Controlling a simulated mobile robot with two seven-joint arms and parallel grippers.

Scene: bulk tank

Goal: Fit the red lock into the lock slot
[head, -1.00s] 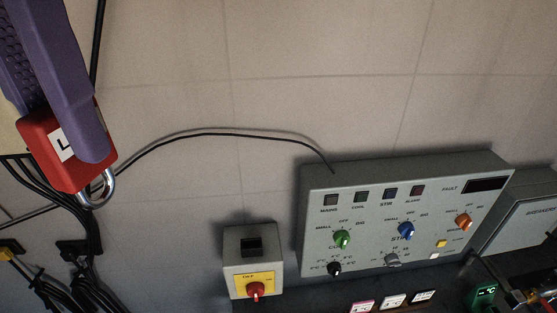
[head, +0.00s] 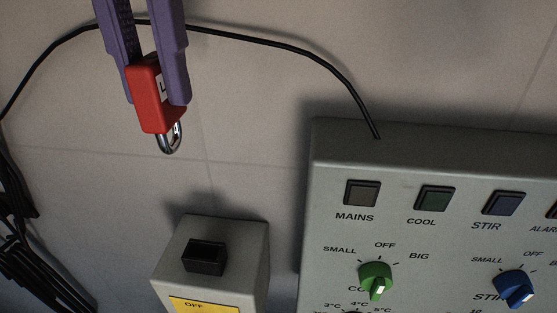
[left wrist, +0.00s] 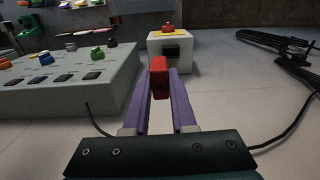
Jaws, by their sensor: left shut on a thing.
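My left gripper (head: 158,88) is shut on the lock's body, with a purple finger on each side. In the left wrist view the red lock (left wrist: 159,78) sits between the tips of the left gripper (left wrist: 160,92). My right gripper is out of view.
A grey control panel (head: 331,204) with buttons and knobs stands right of the switch box. A black cable (head: 330,66) runs from it behind my gripper. More black cables (head: 22,262) lie at the left edge. The pale surface between is clear.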

